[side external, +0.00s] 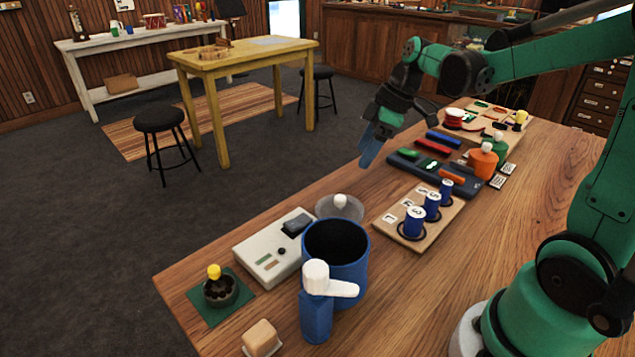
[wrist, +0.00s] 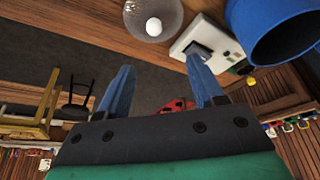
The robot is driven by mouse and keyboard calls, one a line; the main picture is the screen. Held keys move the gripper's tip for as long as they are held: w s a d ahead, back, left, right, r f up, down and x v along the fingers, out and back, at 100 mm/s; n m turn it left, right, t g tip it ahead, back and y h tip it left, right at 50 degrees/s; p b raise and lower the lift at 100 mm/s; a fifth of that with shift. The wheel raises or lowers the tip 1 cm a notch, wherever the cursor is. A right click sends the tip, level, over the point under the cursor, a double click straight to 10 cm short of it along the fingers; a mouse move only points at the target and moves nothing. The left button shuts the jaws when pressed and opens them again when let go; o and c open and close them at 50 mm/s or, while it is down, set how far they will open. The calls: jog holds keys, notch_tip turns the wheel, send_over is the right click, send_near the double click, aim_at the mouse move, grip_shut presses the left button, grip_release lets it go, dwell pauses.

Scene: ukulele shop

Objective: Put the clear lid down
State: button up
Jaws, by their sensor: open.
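The clear lid (side external: 340,208) is a see-through round lid with a white knob. In the side view it is just behind the blue pot (side external: 337,248), beside the white scale-like device (side external: 273,252), and the pot hides part of it. In the wrist view the lid (wrist: 150,12) is at the top, apart from my fingers and seemingly on the wooden table. My gripper (side external: 368,150) is raised near the table's far edge, away from the lid. In the wrist view my gripper (wrist: 160,80) has its two blue fingers spread with nothing held between them.
A blue bottle with a white top (side external: 317,305) stands in front of the pot. A wooden board with blue numbered pieces (side external: 418,223) is right of the lid. A dark tray (side external: 435,172) lies farther back. Bare table (side external: 450,270) shows at the front right.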

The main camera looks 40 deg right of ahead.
jog(key=s+a+m+t+h, duration=0.2)
jog(key=s+a+m+t, duration=0.1)
jog(key=s+a+m, duration=0.3)
jog(key=a+m, duration=0.2)
jog(key=a, duration=0.1)
jog(key=shift+a+r+t+h, duration=0.35)
jog(key=shift+r+t+h, duration=0.05)
